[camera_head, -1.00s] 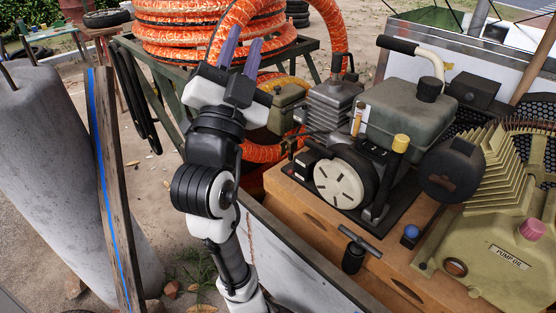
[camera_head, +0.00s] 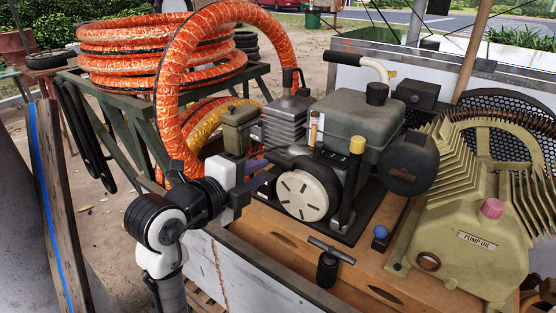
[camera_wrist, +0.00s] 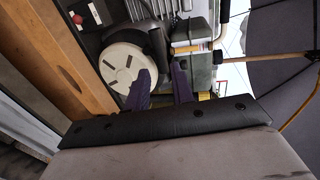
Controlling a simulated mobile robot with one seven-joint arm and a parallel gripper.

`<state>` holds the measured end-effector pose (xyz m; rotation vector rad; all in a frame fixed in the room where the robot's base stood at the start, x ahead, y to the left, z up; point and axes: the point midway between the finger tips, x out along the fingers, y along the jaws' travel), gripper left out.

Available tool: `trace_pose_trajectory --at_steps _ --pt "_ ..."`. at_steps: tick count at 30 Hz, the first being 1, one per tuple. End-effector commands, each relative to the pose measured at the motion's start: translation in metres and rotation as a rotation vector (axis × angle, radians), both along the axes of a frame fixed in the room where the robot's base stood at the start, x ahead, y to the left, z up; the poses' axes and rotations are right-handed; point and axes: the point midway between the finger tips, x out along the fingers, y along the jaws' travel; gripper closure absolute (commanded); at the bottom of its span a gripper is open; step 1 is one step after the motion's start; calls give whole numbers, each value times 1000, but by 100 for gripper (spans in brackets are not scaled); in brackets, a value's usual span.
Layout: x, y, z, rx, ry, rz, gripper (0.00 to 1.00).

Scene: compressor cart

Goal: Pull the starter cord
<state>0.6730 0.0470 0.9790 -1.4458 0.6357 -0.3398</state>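The engine's round cream starter cover (camera_head: 300,196) with dark slots faces forward on the wooden deck; it also shows in the wrist view (camera_wrist: 124,67). A black T-shaped handle on a short cylinder (camera_head: 329,264) stands at the deck's front edge; I cannot tell whether it belongs to the starter cord. No cord is clearly visible. My gripper (camera_head: 266,174) is just left of the cover, its purple fingers pointing right towards it. In the wrist view my gripper's fingers (camera_wrist: 162,74) are apart with nothing clearly held; the far finger overlaps the cover's edge. Contact cannot be told.
The fuel tank (camera_head: 355,125), a black round filter housing (camera_head: 411,163) and a yellow-capped post (camera_head: 352,180) crowd the engine. The pale pump (camera_head: 465,235) stands right. An orange hose (camera_head: 170,90) arches behind my gripper. A blue-striped plank (camera_head: 55,215) stands left.

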Motion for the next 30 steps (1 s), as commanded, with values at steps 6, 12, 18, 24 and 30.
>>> trace_pose_trajectory --at_steps 6,12,18,24,30 --pt "37 -27 -7 -2 3 -2 76" --pt "59 -43 -14 -3 2 0 76" --pt "67 -49 -16 -2 0 1 76" --pt "68 -49 -17 -2 0 2 76" --pt "68 -49 -16 -2 0 2 97"
